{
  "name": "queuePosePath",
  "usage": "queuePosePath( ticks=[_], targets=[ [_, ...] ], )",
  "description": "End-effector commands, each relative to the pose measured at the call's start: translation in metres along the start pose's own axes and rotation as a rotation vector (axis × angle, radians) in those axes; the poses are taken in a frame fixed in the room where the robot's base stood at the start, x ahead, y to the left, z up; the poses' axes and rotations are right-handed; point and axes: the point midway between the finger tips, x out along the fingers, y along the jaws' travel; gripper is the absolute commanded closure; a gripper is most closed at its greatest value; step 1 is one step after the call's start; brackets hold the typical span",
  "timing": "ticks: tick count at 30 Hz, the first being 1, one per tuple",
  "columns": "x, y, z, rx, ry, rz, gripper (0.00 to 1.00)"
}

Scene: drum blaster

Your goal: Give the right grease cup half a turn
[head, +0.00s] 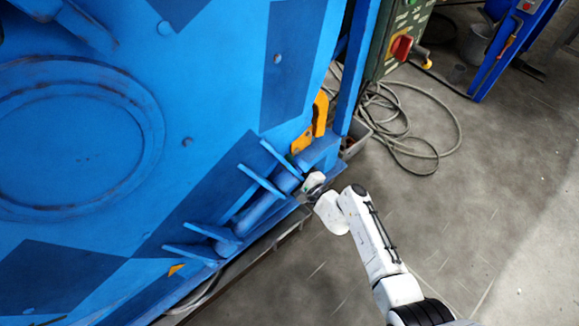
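My white arm reaches from the lower right to the lower right corner of the big blue machine (225,75). My gripper (316,188) is at the arm's end, close to the right end of a blue horizontal shaft (262,207) at the machine's base. A small pale and dark shape shows at the gripper's tip. I cannot tell whether it is the right grease cup or part of the gripper. The fingers are too small and covered to tell open from shut, or whether they touch anything.
Blue brackets stick out along the shaft. Orange brackets (319,114) sit just above the gripper. A green control box (405,35) with a red knob hangs at the upper right, with loose cables (425,155) on the floor below. The grey floor (490,200) at right is mostly clear.

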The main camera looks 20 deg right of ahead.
Motion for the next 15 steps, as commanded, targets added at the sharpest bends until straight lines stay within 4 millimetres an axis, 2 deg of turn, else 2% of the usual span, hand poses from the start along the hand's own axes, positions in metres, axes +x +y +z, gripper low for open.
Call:
queuePosePath(
  ticks=[8, 15],
  targets=[
    [-0.0002, 0.001, 0.0003, 0.098, 0.0, 0.002, 0.9],
    [-0.0003, 0.0011, 0.0006, 0.285, 0.001, 0.002, 0.9]
  ],
)
